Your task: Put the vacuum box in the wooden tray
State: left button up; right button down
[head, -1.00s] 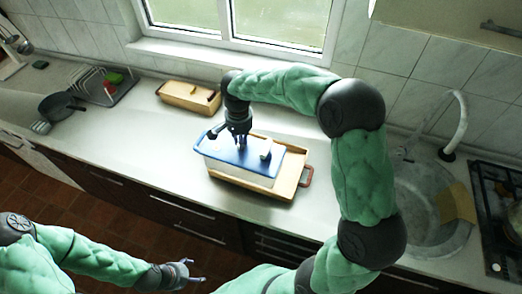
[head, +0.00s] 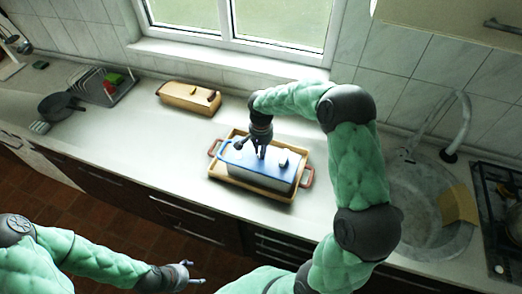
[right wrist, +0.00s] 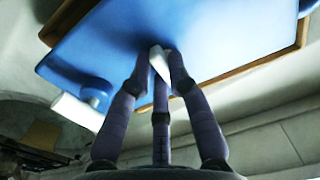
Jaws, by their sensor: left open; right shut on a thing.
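The vacuum box (head: 262,165), white with a blue lid, is within the outline of the wooden tray (head: 237,184) in the head view. I cannot tell whether its base touches the tray floor. My right gripper (head: 261,153) is above the lid, shut on the white knob in the lid's middle. In the right wrist view the fingers (right wrist: 160,75) close around this white knob, over the blue lid (right wrist: 215,35). My left gripper (head: 188,275) is open and empty, low in front of the counter.
A wooden box (head: 188,97) stands behind the tray, towards the window. A dish rack (head: 108,88) and a dark pan (head: 60,105) are at the left. The sink (head: 425,215) and stove (head: 497,215) are at the right. The counter left of the tray is clear.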

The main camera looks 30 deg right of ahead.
dwell(0.3)
jog(key=c, duration=1.5)
grip_release()
jog(key=shift+f, duration=0.15)
jog(key=o, duration=0.3)
jog(key=shift+o, duration=0.2)
notch_tip(320, 180, up, 12)
jog(key=p, duration=0.1)
jog(key=shift+r, duration=0.2)
